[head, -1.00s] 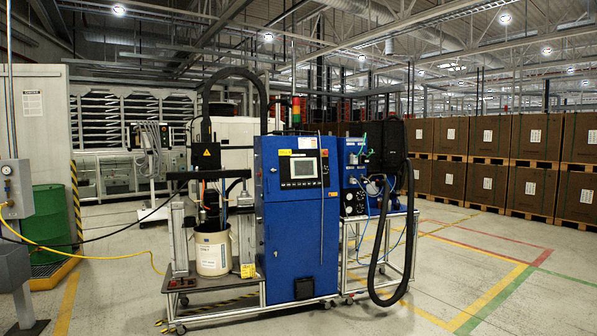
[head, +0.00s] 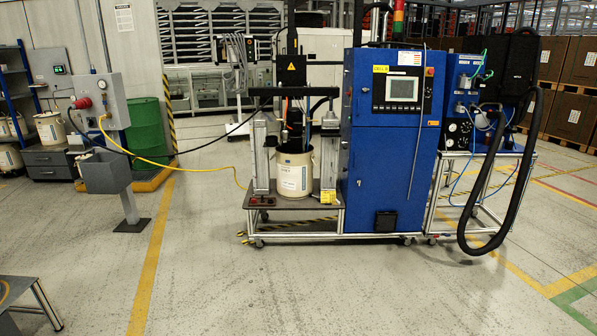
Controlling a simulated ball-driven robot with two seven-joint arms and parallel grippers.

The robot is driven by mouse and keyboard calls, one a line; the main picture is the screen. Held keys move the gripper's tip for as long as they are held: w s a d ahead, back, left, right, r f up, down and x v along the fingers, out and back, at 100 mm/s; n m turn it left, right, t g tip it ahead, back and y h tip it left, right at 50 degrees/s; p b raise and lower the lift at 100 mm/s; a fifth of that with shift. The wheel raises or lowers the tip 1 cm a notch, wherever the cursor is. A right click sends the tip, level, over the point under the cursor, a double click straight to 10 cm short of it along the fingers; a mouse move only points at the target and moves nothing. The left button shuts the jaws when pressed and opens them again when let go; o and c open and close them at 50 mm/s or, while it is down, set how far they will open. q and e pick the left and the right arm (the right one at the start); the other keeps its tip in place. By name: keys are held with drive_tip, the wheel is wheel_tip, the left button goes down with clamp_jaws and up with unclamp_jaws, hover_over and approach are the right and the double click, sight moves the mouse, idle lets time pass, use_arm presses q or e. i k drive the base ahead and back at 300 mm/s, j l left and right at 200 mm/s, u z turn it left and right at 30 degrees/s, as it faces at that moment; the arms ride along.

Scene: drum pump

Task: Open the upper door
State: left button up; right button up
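A tall blue cabinet (head: 385,185) stands at the centre right on a wheeled frame. Its upper door (head: 372,112) carries a control screen (head: 397,91) with keys and looks shut. A lower blue door (head: 380,180) sits below a horizontal seam and also looks shut. A thin rod or cord hangs down the front right side. Neither of my grippers shows in the head view.
A white drum (head: 293,176) stands under the pump on the cart left of the cabinet. A black hose (head: 505,200) loops at the right. A yellow cable (head: 165,163) crosses the left. A grey post box (head: 104,172) stands at left. The floor in front is clear.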

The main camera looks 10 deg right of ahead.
sight(393, 77)
drive_tip(key=i+l+z, duration=0.1)
drive_tip(key=i+z, duration=0.4)
drive_tip(key=i, duration=1.25)
